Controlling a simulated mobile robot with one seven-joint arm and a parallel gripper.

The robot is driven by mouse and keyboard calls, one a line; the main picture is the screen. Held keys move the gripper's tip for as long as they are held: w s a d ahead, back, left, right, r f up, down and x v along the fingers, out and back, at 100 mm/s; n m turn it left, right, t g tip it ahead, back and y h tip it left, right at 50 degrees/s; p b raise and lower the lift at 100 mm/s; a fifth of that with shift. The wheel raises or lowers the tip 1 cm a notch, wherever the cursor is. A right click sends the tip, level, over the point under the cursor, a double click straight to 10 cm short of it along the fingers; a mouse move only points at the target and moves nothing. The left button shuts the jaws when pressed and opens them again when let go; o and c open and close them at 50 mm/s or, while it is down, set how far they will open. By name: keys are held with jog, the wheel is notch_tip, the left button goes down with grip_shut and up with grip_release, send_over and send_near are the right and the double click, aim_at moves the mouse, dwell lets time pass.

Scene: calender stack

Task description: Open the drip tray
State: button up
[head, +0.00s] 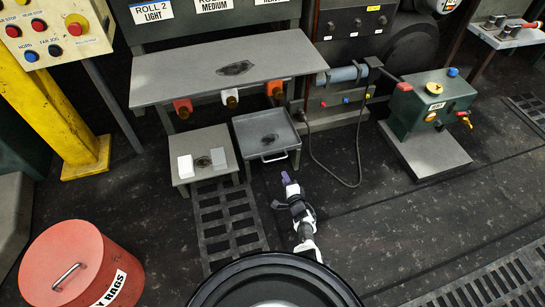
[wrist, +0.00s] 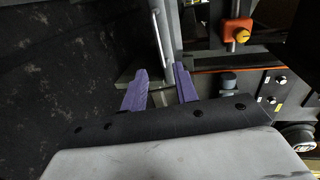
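The drip tray (head: 254,132) is a shallow grey square tray with a dark stain inside, low in front of the grey bench. Its pale bar handle (head: 274,157) is on the front face, and the handle also shows in the wrist view (wrist: 159,36). My gripper (head: 286,176) is just in front of the handle, low over the floor. In the wrist view its two purple fingers (wrist: 161,68) are spread apart, with the handle bar ahead of the gap between them. I see nothing held; whether a finger touches the handle I cannot tell.
A small grey table (head: 208,175) with a white block and a grey block stands left of the tray. A red rags bin (head: 80,265) is at front left, a green pump unit (head: 430,100) at right. A hose hangs right of the tray.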

aim_at(276, 159)
jog(key=shift+b+x, duration=6.8)
jog(key=shift+x, duration=0.15)
grip_shut()
